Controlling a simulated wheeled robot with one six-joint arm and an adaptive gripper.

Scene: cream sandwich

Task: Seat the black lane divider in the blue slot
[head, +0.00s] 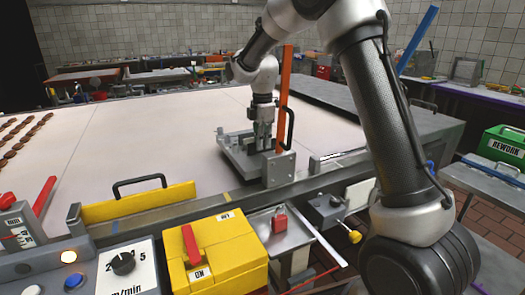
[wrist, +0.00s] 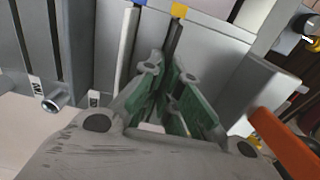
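My gripper (wrist: 160,72) points down over a grey metal fixture (head: 236,152) at the conveyor's near edge; in the head view the gripper (head: 262,146) is low over it. In the wrist view a thin black strip, seemingly the lane divider (wrist: 175,38), runs from a yellow mark (wrist: 179,10) down between the green-padded fingers. The finger gap is narrow, and whether the pads touch the strip is unclear. A blue mark (wrist: 138,2) tops a pale strip left of the divider, apparently at the blue slot. The slot's opening and the divider's lower end are hidden.
An orange upright bar (head: 284,85) and a black handle (head: 290,127) stand close right of my gripper. The pale belt (head: 150,125) is clear except for brown biscuits (head: 20,135) at far left. A yellow switch box (head: 215,255) is in front.

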